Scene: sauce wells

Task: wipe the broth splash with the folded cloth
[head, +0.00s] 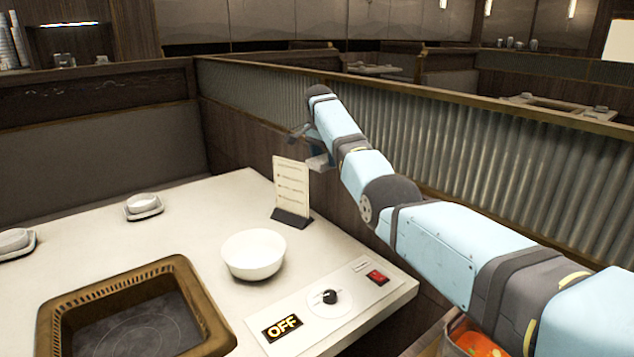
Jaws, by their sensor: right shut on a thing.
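My right gripper (309,148) is raised at the end of my right arm, beside the low partition and above and behind the menu card. It is small and partly hidden by the arm. It is shut on a small pale grey piece (318,161) that looks like the folded cloth, clear of the table. I cannot make out a broth splash on the visible white tabletop (215,207). My left gripper is not in view.
A white bowl (253,254) stands between the brown-framed hot plate (190,285) and the menu card (291,188). A control panel with a knob (330,297) reads OFF. Small dishes (143,206) sit at the left. A ribbed partition (470,140) runs along the right.

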